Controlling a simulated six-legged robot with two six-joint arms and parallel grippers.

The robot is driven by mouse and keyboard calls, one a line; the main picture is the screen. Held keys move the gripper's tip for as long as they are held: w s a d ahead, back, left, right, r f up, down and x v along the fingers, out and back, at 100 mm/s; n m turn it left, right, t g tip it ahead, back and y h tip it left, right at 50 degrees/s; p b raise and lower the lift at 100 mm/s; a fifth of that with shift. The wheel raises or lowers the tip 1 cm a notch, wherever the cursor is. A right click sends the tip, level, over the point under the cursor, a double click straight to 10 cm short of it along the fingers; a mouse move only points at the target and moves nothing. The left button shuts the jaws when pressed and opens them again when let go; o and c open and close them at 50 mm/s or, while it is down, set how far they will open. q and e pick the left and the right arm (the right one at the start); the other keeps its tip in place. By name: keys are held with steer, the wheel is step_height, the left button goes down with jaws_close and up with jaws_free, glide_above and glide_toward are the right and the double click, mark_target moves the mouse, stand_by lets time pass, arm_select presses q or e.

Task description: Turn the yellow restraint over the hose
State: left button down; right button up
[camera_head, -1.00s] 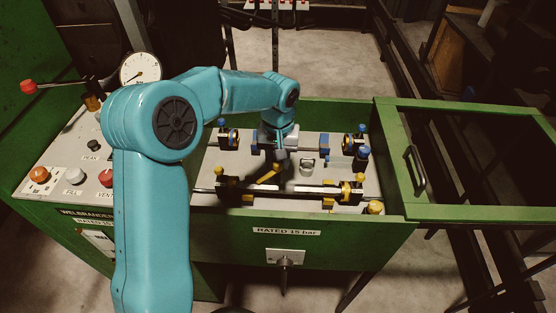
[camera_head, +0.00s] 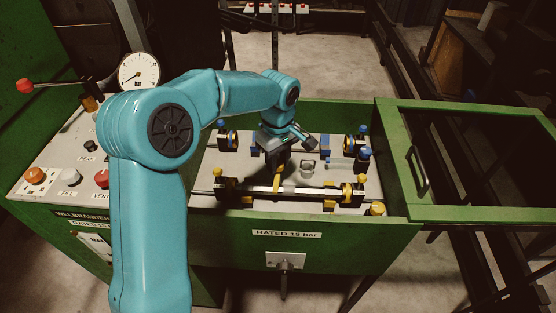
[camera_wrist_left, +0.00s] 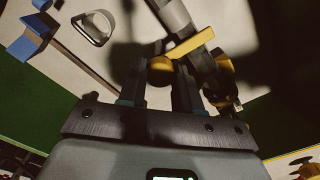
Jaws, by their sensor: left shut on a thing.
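The hose (camera_head: 310,191) lies left to right between the yellow-marked fittings at the front of the green bench's bed; part of it shows in the wrist view (camera_wrist_left: 176,14). The yellow restraint (camera_head: 276,186) now points toward the front, its end at the hose; in the wrist view its yellow bar (camera_wrist_left: 188,46) reaches across the dark hose. My left gripper (camera_head: 279,164) points down behind the hose. In the wrist view its fingers (camera_wrist_left: 163,76) are shut on the restraint's round yellow end. The gripper partly hides the restraint in the head view. My right gripper is out of view.
Blue-marked fittings (camera_head: 228,138) stand along the back of the bed. A metal loop (camera_head: 307,164) sits right of the gripper. The green framed guard (camera_head: 468,214) is at the right, and a control panel with a gauge (camera_head: 139,71) is at the left.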

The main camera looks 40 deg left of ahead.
mark_target(278, 163)
arm_select(q)
steer(key=shift+n, duration=0.4)
steer(key=c, duration=0.8)
jaws_free()
steer(key=shift+r, duration=0.1)
step_height(278, 163, up, 16)
steer(key=shift+r+p, duration=0.1)
steer(key=shift+p, duration=1.1)
